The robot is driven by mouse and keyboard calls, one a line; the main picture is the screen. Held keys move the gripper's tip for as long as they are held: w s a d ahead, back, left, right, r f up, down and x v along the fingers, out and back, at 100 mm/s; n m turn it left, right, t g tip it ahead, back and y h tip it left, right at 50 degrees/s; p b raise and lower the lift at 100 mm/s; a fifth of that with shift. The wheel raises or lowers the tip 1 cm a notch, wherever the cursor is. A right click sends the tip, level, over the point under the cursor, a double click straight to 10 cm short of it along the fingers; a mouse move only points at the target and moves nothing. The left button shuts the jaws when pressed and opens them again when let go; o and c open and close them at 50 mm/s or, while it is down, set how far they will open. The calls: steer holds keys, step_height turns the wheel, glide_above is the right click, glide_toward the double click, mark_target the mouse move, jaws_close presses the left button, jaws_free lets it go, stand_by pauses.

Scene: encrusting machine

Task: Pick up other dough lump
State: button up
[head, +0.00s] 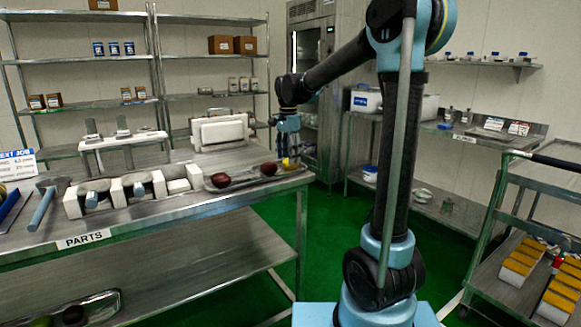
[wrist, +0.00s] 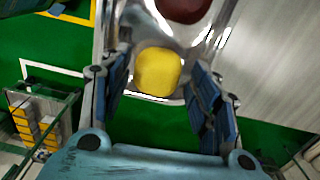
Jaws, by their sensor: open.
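A yellow lump (wrist: 158,72) lies at the near end of a shiny metal tray in the wrist view. It also shows at the tray's right end in the head view (head: 288,163). A dark red lump (wrist: 183,8) lies beyond it, cut by the top edge; in the head view this red lump (head: 268,169) is just left of the yellow one. Another dark red lump (head: 220,180) is at the tray's left end. My gripper (wrist: 158,80) is open and empty, its blue-padded fingers on either side of the yellow lump, apart from it.
The metal tray (head: 242,178) sits at the right end of the parts table (head: 150,217). White blocks (head: 180,186) with tools stand to its left. A lower shelf holds another tray (head: 100,306) with dark lumps. A cart (head: 480,255) stands at right; green floor lies between.

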steer(key=shift+f, duration=1.35)
steer(key=c, duration=0.8)
steer(key=shift+r, duration=0.15)
steer(key=shift+c, duration=0.2)
